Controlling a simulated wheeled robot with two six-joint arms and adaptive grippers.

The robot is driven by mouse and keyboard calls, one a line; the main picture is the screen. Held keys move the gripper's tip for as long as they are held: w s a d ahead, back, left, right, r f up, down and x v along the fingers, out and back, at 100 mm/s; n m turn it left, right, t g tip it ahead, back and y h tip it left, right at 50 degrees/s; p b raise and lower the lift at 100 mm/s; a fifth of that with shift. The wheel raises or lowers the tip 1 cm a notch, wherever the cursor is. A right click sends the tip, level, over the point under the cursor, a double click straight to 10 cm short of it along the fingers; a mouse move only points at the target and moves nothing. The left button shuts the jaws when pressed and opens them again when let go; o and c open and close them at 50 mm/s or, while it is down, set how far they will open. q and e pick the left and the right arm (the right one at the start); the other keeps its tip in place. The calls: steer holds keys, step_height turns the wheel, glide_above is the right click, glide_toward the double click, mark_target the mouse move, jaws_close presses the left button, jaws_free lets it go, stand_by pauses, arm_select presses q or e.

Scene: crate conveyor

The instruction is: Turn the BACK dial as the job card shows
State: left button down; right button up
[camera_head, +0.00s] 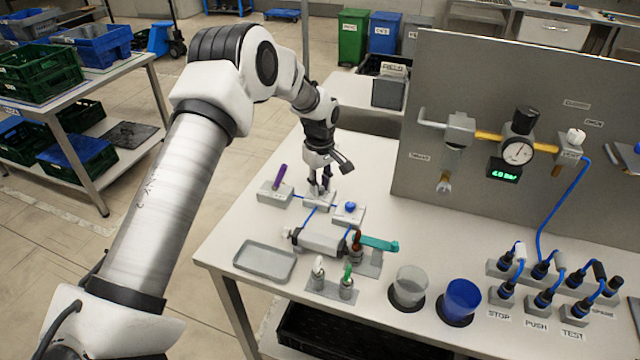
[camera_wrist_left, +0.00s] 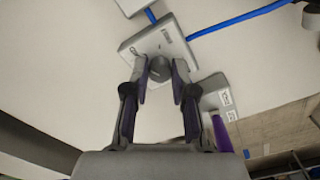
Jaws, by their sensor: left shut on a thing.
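My left gripper (camera_head: 320,188) reaches down onto a small grey block (camera_head: 327,203) at the back of the bench fixture. In the left wrist view, its fingers (camera_wrist_left: 160,75) are shut on a round dark grey dial (camera_wrist_left: 160,69) on that block (camera_wrist_left: 163,43). In the head view the gripper hides this dial. A block with a blue knob (camera_head: 350,207) stands just right of it, and a block with a purple lever (camera_head: 280,178) stands to its left. The purple lever also shows in the left wrist view (camera_wrist_left: 221,135). I cannot read which label is on the held dial's block. My right gripper is not in view.
A grey cylinder unit (camera_head: 322,239), a teal lever (camera_head: 378,244), a grey tray (camera_head: 265,260), and clear (camera_head: 409,286) and blue (camera_head: 460,299) cups stand nearer. A panel with a gauge (camera_head: 518,152) rises at right. Several blue plugs (camera_head: 545,268) sit at the right.

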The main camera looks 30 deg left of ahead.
arm_select(q)
steer(key=shift+s+f+m, duration=0.1)
steer(key=shift+f+m, duration=0.05)
steer(key=shift+m, duration=0.25)
steer(key=shift+m+p, duration=0.55)
steer(key=shift+m, duration=0.25)
steer(key=m, duration=0.2)
steer(key=shift+m+p, duration=0.3)
steer(key=shift+p, duration=0.05)
steer(key=m, duration=0.3)
steer(key=shift+m, duration=0.3)
steer(key=shift+s+f+m+p, duration=0.1)
steer(key=shift+m+p, duration=0.25)
steer(key=shift+m, duration=1.35)
